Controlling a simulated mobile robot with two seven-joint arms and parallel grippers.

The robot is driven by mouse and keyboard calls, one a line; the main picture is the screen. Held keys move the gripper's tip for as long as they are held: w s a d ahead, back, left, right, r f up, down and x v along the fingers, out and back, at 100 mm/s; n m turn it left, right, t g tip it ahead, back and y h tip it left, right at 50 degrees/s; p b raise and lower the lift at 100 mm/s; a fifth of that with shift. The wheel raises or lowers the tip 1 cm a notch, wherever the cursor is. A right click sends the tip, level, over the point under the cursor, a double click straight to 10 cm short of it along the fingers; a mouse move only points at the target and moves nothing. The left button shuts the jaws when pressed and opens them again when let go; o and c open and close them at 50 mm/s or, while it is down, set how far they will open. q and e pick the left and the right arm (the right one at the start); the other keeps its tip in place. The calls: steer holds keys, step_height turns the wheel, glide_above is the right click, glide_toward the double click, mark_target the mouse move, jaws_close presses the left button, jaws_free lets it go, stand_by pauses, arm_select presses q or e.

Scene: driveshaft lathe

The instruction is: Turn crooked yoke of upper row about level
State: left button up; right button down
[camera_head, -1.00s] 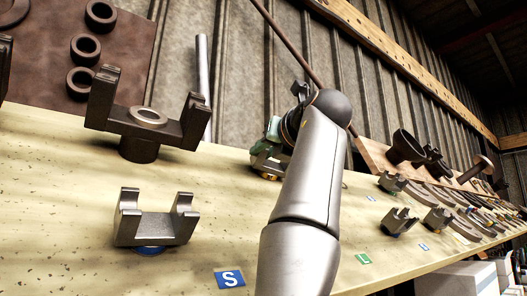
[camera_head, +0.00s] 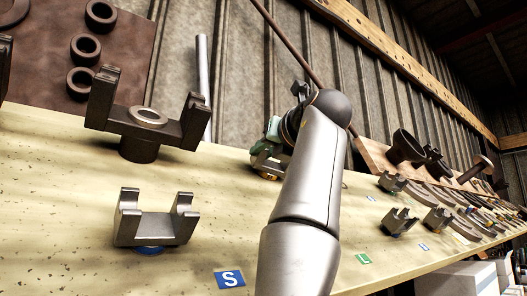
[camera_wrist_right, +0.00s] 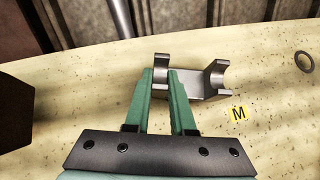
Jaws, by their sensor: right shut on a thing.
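A grey steel yoke (camera_wrist_right: 195,84) with two upright prongs shows in the right wrist view, beside a yellow M label (camera_wrist_right: 238,113). My right gripper (camera_wrist_right: 163,80), with green fingers, is shut on its left prong, one finger on each side. In the head view the same yoke (camera_head: 265,165) sits above a yellow base at the upper row, partly hidden by my right gripper (camera_head: 273,135) and arm. My left gripper is in neither view.
A grey yoke (camera_head: 155,228) on a blue base stands near the blue S label (camera_head: 229,279). A larger dark yoke (camera_head: 135,122) with a ring on it stands behind. Several small yokes (camera_head: 400,221) lie farther right. A flat ring (camera_wrist_right: 304,61) lies right of the held yoke.

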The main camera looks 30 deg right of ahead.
steer(key=shift+s+r, duration=0.1)
steer(key=shift+r, duration=0.1)
stand_by(0.3)
steer(key=shift+d+n+y+b, duration=0.1)
steer(key=shift+n+y+b, duration=0.25)
steer(key=shift+n+y, duration=0.6)
steer(key=shift+s+n+t+y, duration=0.15)
steer(key=shift+n+t+y, duration=0.15)
steer(key=shift+n+y, duration=0.6)
steer(key=shift+r+n, duration=0.1)
steer(key=shift+n, duration=0.45)
steer(key=shift+y, duration=0.25)
steer(key=shift+a+n, duration=0.2)
steer(key=shift+n, duration=0.1)
